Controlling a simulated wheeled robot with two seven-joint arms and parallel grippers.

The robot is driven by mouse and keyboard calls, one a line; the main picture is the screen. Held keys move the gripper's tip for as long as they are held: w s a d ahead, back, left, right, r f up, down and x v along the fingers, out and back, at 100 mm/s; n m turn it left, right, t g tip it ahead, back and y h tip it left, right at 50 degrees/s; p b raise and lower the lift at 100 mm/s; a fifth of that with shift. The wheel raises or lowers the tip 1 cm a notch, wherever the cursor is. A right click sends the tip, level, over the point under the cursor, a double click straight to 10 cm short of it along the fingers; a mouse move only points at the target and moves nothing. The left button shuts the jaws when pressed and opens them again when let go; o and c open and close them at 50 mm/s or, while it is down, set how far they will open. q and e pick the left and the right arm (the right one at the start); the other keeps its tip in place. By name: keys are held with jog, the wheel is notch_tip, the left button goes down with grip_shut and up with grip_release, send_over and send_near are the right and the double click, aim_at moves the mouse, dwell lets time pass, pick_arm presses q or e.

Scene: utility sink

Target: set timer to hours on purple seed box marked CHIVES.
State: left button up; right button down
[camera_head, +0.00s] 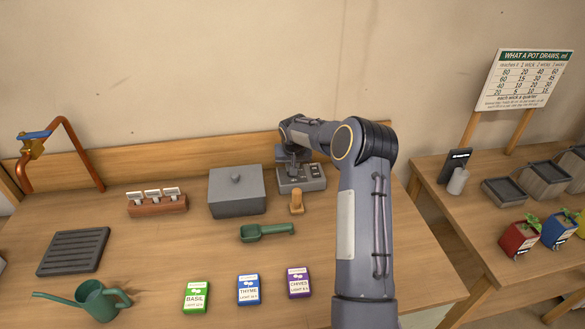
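The purple seed box marked CHIVES (299,283) stands at the front of the bench, right of the blue THYME box (248,290) and the green BASIL box (196,297). Its light line carries a number in hours too small to read surely. A grey device with a dark panel and small light parts (313,177), which looks like the timer, sits at the back by the wall; its setting is not readable. My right gripper (291,164) is at this device's left part, pointing down. Its fingers are small and partly hidden, so contact and opening are unclear. My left gripper is out of view.
A grey lidded box (236,191) stands just left of the device. An orange-brown wooden piece (297,202) and a green scoop (267,232) lie in front. A watering can (97,300) is at front left. A chart board (525,80) stands over the right table.

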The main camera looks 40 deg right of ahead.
jog(key=m+b, duration=0.2)
jog(key=shift+w+a+f+h+b, duration=0.1)
jog(key=shift+f+h+b, duration=0.1)
jog(key=shift+h+b, duration=0.15)
jog(key=m+g+h+b, duration=0.1)
jog(key=m, duration=0.2)
jog(key=shift+r, duration=0.1)
jog(key=m+g, duration=0.1)
jog(key=m, duration=0.1)
jog(key=shift+w+r+m, duration=0.1)
jog(key=shift+m, duration=0.2)
jog(key=shift+m+g, duration=0.7)
jog(key=shift+m, duration=0.8)
jog(key=c, duration=1.4)
grip_release()
